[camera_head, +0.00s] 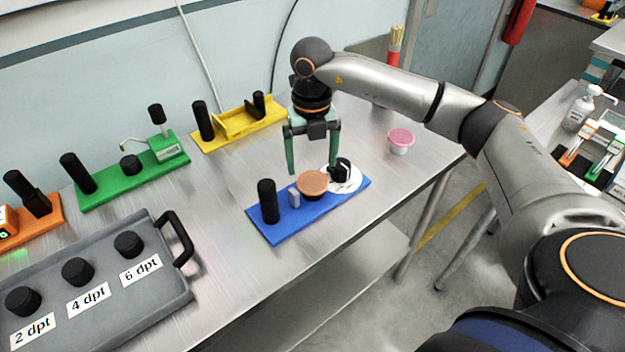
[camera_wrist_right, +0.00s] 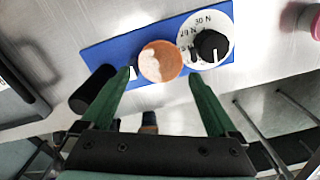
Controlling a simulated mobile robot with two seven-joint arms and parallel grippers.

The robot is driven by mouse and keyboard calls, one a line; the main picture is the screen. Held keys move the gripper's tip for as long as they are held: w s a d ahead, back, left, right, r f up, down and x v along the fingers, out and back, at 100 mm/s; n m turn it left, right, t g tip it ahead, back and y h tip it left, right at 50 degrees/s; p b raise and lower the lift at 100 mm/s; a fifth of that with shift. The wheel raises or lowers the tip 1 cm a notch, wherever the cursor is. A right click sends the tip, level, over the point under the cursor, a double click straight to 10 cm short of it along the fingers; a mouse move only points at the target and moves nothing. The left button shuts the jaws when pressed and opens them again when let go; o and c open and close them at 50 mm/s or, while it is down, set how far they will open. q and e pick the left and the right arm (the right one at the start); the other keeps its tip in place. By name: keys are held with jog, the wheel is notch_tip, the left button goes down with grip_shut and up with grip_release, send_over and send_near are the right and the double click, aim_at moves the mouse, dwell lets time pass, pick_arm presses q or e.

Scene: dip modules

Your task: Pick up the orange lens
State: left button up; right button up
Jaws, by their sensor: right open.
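The orange lens (camera_head: 312,183) is a round disc on the blue module (camera_head: 283,226), between a small grey block (camera_head: 294,198) and a white dial with a black knob (camera_head: 343,171). My right gripper (camera_head: 313,168) is open and points down above the blue module, close to the lens. In the right wrist view the orange lens (camera_wrist_right: 160,61) lies just beyond and between the open green fingertips (camera_wrist_right: 160,75), and the fingers do not appear to touch it. My left gripper is in neither view.
A black post (camera_head: 267,201) stands at the module's left end. Yellow (camera_head: 237,127) and green (camera_head: 135,178) modules stand behind and left. A grey tray (camera_head: 165,283) with labelled black knobs is at front left. A pink-lidded cup (camera_head: 400,140) stands right; bare table lies between.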

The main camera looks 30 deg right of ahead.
aim_at(312, 179)
notch_tip(312, 179, down, 4)
jog(key=shift+w+d+f+p, duration=0.15)
jog(key=shift+p, duration=0.15)
jog(key=shift+c, duration=0.2)
jog(key=c, duration=0.9)
